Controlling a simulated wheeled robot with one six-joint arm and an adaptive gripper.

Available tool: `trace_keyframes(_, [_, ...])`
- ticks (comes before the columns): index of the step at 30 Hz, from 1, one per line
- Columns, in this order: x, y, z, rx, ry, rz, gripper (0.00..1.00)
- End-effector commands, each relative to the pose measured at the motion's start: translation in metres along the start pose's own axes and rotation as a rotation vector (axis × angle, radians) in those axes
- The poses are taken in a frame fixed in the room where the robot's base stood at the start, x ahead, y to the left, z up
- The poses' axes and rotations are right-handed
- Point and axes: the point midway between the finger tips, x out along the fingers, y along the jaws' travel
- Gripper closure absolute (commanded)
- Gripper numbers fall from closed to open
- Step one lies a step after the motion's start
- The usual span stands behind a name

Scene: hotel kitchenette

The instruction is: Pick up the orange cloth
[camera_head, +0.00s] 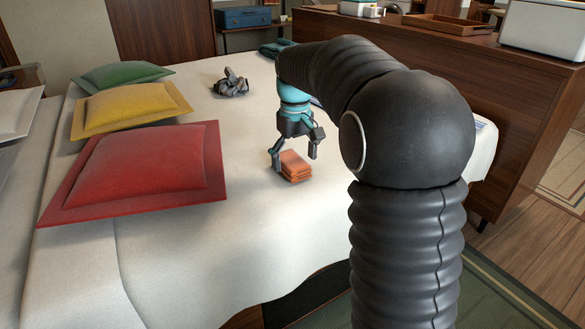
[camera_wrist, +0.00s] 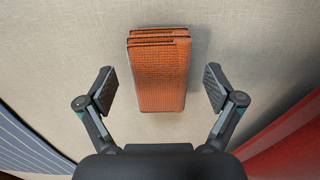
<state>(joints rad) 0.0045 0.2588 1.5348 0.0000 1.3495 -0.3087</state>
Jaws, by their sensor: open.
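The orange cloth (camera_head: 296,166) is a folded, layered block lying on the white bed cover. It also shows in the wrist view (camera_wrist: 160,75), upper middle, with its folded layers along the top edge. My gripper (camera_head: 294,157) is open and points down over the cloth. In the wrist view its two fingers (camera_wrist: 160,88) stand apart on either side of the lower part of the cloth, with a gap on each side. Whether the fingertips touch the bed cannot be told.
A folded teal cloth (camera_head: 277,48) lies at the far edge. A wooden cabinet (camera_head: 500,85) stands at right.

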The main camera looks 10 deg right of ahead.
Motion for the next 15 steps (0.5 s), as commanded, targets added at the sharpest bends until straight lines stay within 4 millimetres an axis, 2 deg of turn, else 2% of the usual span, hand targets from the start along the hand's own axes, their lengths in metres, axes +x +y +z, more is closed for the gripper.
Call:
trace_keyframes(3, [0.0112, -0.0002, 0.0004, 0.0, 0.0, 0.0, 0.08])
trace_keyframes(9, [0.0114, -0.0002, 0.0003, 0.0, 0.001, 0.0, 0.08])
trace_keyframes(10, [0.0113, -0.0002, 0.0003, 0.0, 0.001, 0.0, 0.11])
trace_keyframes(15, [0.0112, -0.0001, 0.0003, 0.0, 0.001, 0.0, 0.53])
